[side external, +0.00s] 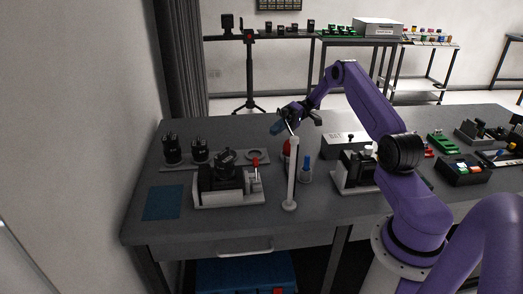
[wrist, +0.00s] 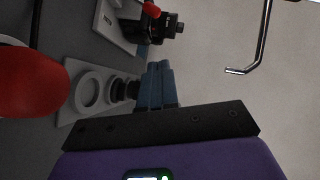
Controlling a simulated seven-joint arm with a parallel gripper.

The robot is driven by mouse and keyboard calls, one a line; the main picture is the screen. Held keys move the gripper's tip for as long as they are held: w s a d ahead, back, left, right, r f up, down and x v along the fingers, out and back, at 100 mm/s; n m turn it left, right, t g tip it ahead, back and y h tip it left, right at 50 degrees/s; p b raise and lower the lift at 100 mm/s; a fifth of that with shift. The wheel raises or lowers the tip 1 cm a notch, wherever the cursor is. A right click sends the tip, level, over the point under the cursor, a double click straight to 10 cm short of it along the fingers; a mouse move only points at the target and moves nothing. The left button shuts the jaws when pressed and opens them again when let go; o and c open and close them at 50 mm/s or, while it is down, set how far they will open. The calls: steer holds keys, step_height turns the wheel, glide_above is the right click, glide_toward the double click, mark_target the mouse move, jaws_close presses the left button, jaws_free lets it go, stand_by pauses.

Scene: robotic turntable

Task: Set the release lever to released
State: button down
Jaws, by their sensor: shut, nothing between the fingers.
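A red-knobbed lever (side external: 255,163) stands roughly upright at the right end of a black device (side external: 222,172) on a light grey base; I take it as the release lever. In the wrist view, a red knob (wrist: 151,9) shows at the top beside a black device (wrist: 168,29). My gripper (side external: 276,129) is raised above the table, behind and a little right of the lever, apart from it. Its blue fingers (wrist: 158,66) are together and hold nothing. Any label or marking for the lever's setting is too small to read.
A white post (side external: 291,178) stands between the lever and my arm. A red object (side external: 287,150) and a blue-handled tool (side external: 306,164) are close to it. A blue mat (side external: 164,202) lies at front left.

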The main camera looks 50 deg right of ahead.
mark_target(256, 171)
steer(key=s+a+f, duration=0.1)
steer(key=a+f, duration=0.1)
steer(key=a, duration=0.8)
steer(key=shift+s+a+f, duration=0.15)
steer(key=shift+s+f, duration=0.05)
steer(key=shift+f, duration=0.15)
steer(key=shift+s+a+r+n+h, duration=0.3)
steer(key=shift+r+n+h, duration=0.05)
steer(key=shift+n+h, duration=0.05)
steer(key=s+a+r+n+h, duration=0.1)
steer(key=s+a, duration=0.4)
steer(key=shift+a+r+t, duration=0.15)
steer(key=shift+r+t, duration=0.1)
steer(key=shift+t, duration=0.15)
stand_by(0.5)
steer(key=shift+s, duration=0.2)
steer(key=shift+r, duration=0.15)
stand_by(1.8)
